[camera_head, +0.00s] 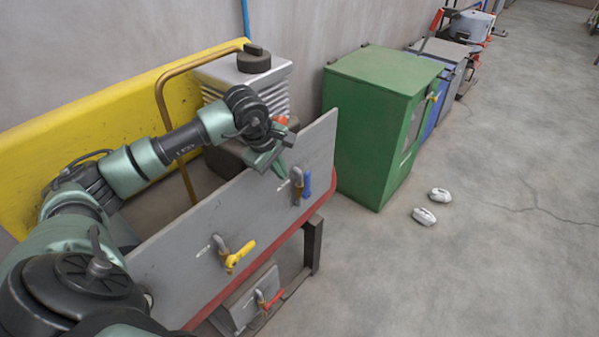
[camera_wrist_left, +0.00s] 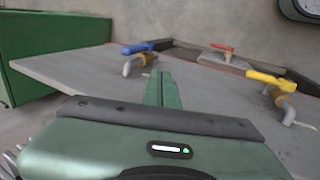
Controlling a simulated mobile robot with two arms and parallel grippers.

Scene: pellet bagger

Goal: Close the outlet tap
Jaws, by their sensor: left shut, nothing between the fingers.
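Three taps show, and I cannot tell which is the outlet tap. The blue-handled tap (camera_head: 305,184) is at the far end of a grey panel (camera_head: 200,265); its handle points up and down in the head view. The yellow-handled tap (camera_head: 238,257) is nearer on the panel, its handle slanting. The red-handled tap (camera_head: 270,299) sits lower on a small grey plate. My left gripper (camera_head: 280,168) is shut and empty, just left of the blue tap and apart from it. In the left wrist view, its closed fingers (camera_wrist_left: 160,88) lie between the blue tap (camera_wrist_left: 138,48) and yellow tap (camera_wrist_left: 272,81).
A green cabinet (camera_head: 370,125) stands just beyond the panel's far end. A yellow board (camera_head: 110,105), a bent brown pipe (camera_head: 160,95) and a grey ribbed unit (camera_head: 240,75) are behind my left arm. Two white objects (camera_head: 424,216) lie on the open floor at right.

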